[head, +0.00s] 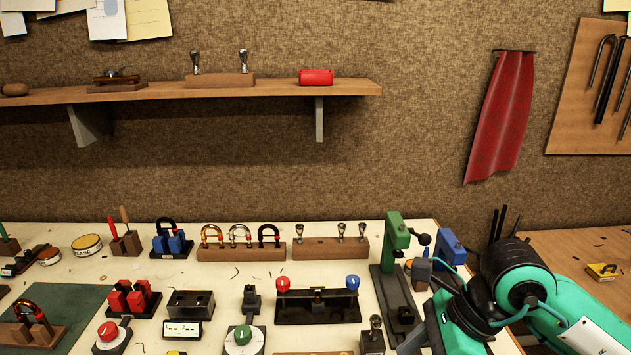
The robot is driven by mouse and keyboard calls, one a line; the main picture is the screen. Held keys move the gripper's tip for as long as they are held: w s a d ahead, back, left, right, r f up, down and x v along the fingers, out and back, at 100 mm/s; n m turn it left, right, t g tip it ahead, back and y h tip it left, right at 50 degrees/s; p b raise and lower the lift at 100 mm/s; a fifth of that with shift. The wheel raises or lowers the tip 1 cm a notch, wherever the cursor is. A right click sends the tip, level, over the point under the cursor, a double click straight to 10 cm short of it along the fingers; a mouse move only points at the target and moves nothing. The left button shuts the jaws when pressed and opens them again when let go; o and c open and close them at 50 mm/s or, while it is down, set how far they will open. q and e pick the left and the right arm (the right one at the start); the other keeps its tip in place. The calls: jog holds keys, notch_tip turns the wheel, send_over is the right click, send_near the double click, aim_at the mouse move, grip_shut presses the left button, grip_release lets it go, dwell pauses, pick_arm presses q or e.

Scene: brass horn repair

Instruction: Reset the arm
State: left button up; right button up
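My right arm, green with black joints, comes in at the lower right and reaches over the right edge of the workbench (262,228). Its wrist is bent down toward the bottom edge of the picture, beside the green press (396,235). The fingers of my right gripper do not show, so I cannot see whether they hold anything. My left arm and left gripper do not show at all.
The bench is crowded: a wooden block with horn crooks (240,254), a mouthpiece block (331,248), a black fixture with red and blue knobs (318,308), a green-dial device (243,339). A shelf (270,90) hangs behind. A side table (570,245) stands at right.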

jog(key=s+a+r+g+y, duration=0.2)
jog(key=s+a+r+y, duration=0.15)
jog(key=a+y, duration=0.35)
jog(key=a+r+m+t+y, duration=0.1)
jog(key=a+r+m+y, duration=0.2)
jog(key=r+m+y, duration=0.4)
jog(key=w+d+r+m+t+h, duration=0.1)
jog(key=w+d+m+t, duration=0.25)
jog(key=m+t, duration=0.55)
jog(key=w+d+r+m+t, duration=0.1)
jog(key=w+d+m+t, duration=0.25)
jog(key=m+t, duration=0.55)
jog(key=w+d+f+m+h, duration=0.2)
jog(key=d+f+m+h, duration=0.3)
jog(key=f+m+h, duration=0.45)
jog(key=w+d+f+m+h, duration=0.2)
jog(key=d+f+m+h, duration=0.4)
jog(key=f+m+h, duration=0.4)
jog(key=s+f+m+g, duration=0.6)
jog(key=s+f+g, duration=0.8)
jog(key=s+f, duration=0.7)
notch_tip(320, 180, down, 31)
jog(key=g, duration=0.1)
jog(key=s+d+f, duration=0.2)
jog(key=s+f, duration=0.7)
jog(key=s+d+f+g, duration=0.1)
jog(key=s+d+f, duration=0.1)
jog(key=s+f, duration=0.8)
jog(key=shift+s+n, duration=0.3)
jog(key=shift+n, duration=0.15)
